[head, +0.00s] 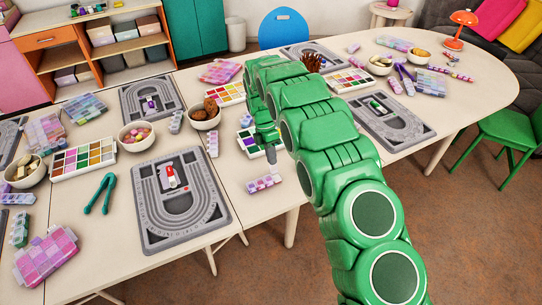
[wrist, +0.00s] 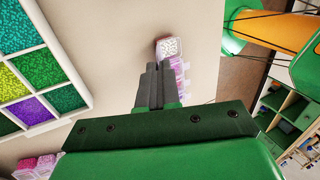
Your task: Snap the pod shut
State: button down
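A small strip-shaped pod (head: 264,183) with purple and clear compartments lies near the table's front edge. In the wrist view the pod (wrist: 172,50) shows beyond my fingertips, with a pale speckled square compartment at its far end and pink-purple cells below. My fingers hide part of it, and I cannot tell how far its lid is open. My gripper (head: 271,152) points down just behind the pod in the head view. In the wrist view my gripper (wrist: 158,70) has its two fingers together, with nothing seen between them. I cannot tell whether they touch the pod.
A white bead tray (head: 250,143) with coloured squares lies just left of my gripper. A grey bead board (head: 215,215) lies further left, with green pliers (head: 100,193) beside it. Another pod strip (head: 212,144) and bowls stand behind. The table edge is close in front.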

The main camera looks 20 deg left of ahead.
jog(key=shift+s+d+r+t+y, duration=0.2)
jog(key=shift+s+d+t+y, duration=0.2)
jog(key=shift+t+y, duration=0.2)
jog(key=shift+s+d+r+t+y, duration=0.15)
jog(key=shift+s+d+t+y, duration=0.2)
jog(key=shift+t+y, duration=0.25)
jog(key=shift+s+d+f+t+y, duration=0.1)
jog(key=shift+s+d+t+y, duration=0.3)
jog(key=shift+t+y, duration=0.3)
jog(key=shift+s+d+f+t+y, duration=0.1)
jog(key=shift+s+d+t+y, duration=0.3)
jog(key=shift+t+y, duration=0.3)
jog(key=shift+s+d+f+t+y, duration=0.2)
jog(key=shift+s+d+t+y, duration=0.1)
jog(key=shift+t+y, duration=0.25)
jog(key=shift+s+d+f+t+y, duration=0.15)
jog(key=shift+s+d+t+y, duration=0.15)
jog(key=shift+t+y, duration=0.25)
jog(key=shift+s+d+f+t+y, duration=0.4)
jog(key=shift+f+t+y, duration=0.05)
jog(key=shift+t+y, duration=0.25)
jog(key=shift+s+d+f+t+y, duration=0.2)
jog(key=shift+f+t+y, duration=0.15)
jog(key=shift+t+y, duration=0.25)
jog(key=c, duration=1.3)
grip_release()
jog(key=shift+c, duration=0.2)
